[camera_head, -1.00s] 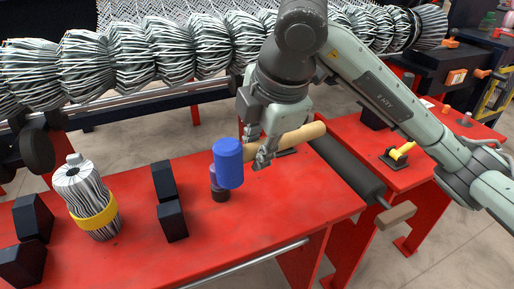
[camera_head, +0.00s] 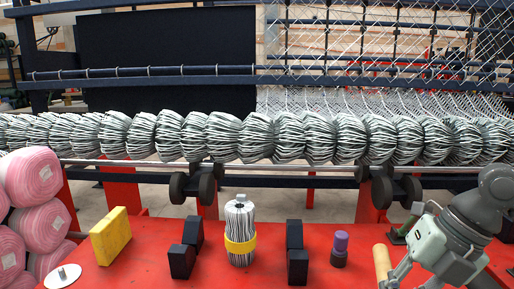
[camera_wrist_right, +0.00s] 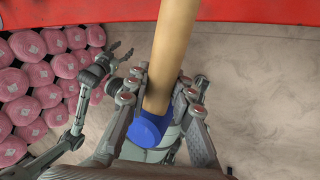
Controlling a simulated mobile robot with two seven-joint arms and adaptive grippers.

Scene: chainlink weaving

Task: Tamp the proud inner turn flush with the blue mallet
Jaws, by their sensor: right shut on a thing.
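The wire coil (camera_head: 239,222) stands upright on the red bench with a yellow band (camera_head: 240,245) around it. A small pale inner piece (camera_head: 240,197) stands above its top. My right gripper (camera_wrist_right: 168,92) is shut on the tan handle (camera_wrist_right: 172,45) of the blue mallet; the blue head (camera_wrist_right: 150,128) shows below the fingers in the right wrist view. In the head view the handle (camera_head: 382,262) shows at lower right, beside my right arm, with the head out of sight. My left gripper (camera_wrist_right: 120,50) appears open and empty in the right wrist view, and is absent from the head view.
Black blocks (camera_head: 183,260) (camera_head: 297,265) flank the coil. A purple-topped piece (camera_head: 340,245) stands to its right. A yellow block (camera_head: 110,236), a pale disc (camera_head: 62,276) and pink rolls (camera_head: 30,180) are at left. A long wire roll (camera_head: 255,138) crosses behind.

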